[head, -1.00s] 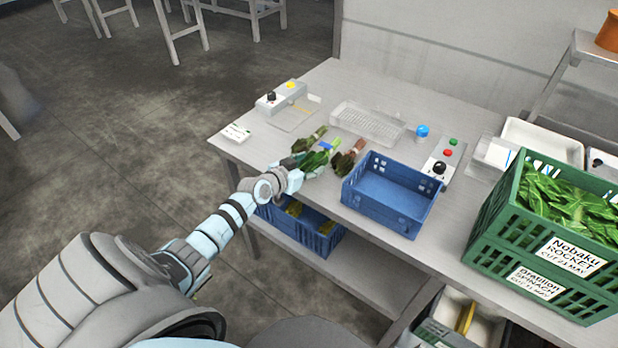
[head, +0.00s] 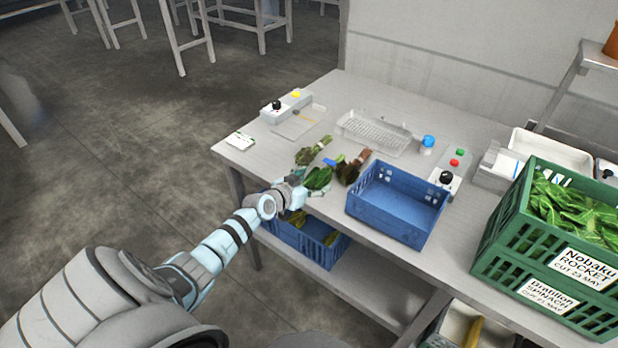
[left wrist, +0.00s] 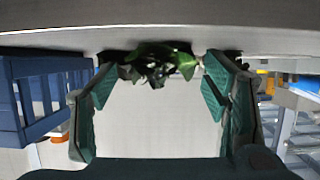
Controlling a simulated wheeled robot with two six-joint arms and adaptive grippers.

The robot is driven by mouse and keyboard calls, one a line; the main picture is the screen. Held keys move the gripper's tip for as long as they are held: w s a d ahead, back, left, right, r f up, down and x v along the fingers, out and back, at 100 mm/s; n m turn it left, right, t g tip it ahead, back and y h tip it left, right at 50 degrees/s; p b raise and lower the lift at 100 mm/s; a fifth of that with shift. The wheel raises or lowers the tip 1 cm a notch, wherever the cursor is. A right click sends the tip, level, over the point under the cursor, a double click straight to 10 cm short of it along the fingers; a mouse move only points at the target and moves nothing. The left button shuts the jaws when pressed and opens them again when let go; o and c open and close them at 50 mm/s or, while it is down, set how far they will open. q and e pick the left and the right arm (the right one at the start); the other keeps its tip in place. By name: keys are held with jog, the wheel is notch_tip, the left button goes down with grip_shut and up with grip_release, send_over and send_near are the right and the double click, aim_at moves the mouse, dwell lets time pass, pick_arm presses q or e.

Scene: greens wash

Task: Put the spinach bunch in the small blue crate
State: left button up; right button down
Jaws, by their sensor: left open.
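A leafy green bunch with a blue band (head: 318,178) lies near the front edge of the table and looks like the spinach, though no label on it is readable. My left gripper (head: 305,184) is open at this bunch, reaching in from the front edge. In the left wrist view dark green leaves (left wrist: 160,62) show between the tips of the open left gripper (left wrist: 158,75), with no clear grip on them. The small blue crate (head: 392,212) stands on the table to the right and looks empty. My right gripper is not in view.
A paler-banded green bunch (head: 312,150) and a dark brown-banded bunch (head: 354,168) lie close by. A clear tray (head: 374,133) is behind. A green crate (head: 530,268) of leaves stands at right. Another blue crate (head: 318,250) holds greens on the lower shelf.

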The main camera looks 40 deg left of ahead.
pick_arm(q)
jog(key=shift+s+r+p, duration=0.15)
jog(key=shift+r+p, duration=0.15)
jog(key=shift+p, duration=0.05)
jog(key=p+v, duration=0.6)
jog(key=v, duration=0.5)
jog(key=shift+s+p, duration=0.3)
jog(key=shift+p, duration=0.05)
